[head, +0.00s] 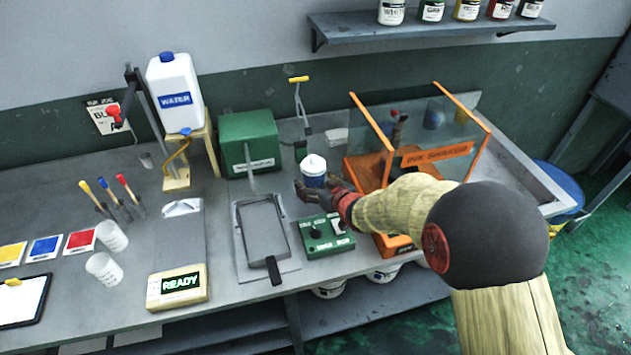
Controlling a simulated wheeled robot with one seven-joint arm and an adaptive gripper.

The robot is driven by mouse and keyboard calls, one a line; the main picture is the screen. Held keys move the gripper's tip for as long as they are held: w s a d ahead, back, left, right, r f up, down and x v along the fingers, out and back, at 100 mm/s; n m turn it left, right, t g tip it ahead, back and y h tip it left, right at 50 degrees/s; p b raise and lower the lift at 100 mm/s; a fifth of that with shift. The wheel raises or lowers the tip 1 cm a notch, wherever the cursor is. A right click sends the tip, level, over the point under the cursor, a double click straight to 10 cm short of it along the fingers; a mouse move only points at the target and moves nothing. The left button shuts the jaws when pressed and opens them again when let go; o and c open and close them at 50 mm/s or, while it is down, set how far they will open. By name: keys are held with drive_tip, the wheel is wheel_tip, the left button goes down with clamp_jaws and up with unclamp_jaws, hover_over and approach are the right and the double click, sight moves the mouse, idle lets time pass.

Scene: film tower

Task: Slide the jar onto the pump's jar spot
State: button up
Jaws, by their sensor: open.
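Whether the fingers touch the jar cannot be told. The jar's lower part is hidden by my gripper. A green box (249,136) with a white label, likely the pump, stands to the left behind the jar. Its jar spot cannot be made out clearly.
A grey tray (242,265) with a dark handle and a green control box (340,241) with knobs lie in front. An orange machine (362,146) with clear panels stands right. A water jug (172,88) stands on a wooden stand. Bench shows bare between tray and jar.

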drive_tip(key=v, duration=1.2)
drive_tip(key=shift+w, duration=0.1)
